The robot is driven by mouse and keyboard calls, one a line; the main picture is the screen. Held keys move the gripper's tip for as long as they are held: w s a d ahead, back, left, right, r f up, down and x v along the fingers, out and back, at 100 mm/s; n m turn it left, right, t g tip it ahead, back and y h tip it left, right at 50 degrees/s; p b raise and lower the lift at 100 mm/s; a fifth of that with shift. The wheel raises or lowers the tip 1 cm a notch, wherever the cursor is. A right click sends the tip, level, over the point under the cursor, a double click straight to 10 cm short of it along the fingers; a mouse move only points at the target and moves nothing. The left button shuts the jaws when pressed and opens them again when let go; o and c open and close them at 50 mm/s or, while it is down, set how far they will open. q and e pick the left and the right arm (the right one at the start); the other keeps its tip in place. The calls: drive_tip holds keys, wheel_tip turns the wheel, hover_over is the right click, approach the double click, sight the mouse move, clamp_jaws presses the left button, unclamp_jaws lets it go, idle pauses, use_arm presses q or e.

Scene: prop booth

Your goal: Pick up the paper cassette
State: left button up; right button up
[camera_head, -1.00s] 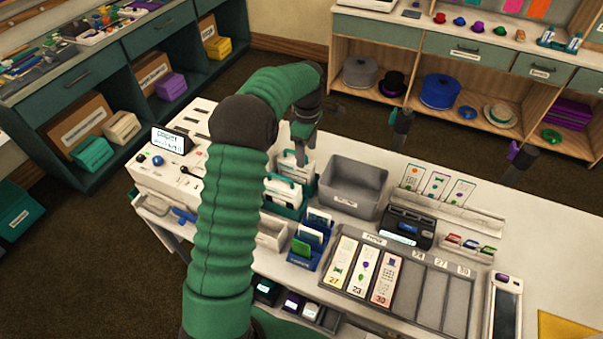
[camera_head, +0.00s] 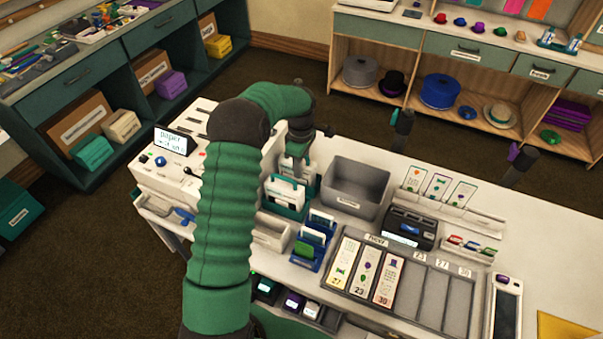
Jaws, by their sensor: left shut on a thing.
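My left gripper (camera_head: 296,163) points down at the rear of the teal rack on the white counter. It is shut on a white cassette with teal parts (camera_head: 308,174), which I take to be the paper cassette. The fingers and arm hide part of it, and I cannot tell whether it is clear of the rack. A second white-and-teal cassette (camera_head: 284,191) stands upright just in front. My right gripper is not clearly seen.
A grey bin (camera_head: 357,185) stands right of the cassettes. Blue card holders (camera_head: 308,251) stand in front. A machine with a lit screen (camera_head: 171,141) is at the left. A dark printer (camera_head: 410,228) and a strip tray (camera_head: 338,285) lie to the right.

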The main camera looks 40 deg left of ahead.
use_arm(q)
drive_tip(key=shift+s+a+f, duration=0.2)
drive_tip(key=shift+a+f, duration=0.1)
drive_tip(key=shift+a, duration=0.45)
clamp_jaws()
wheel_tip(320, 180, up, 18)
drive_tip(key=shift+w+d, duration=0.2)
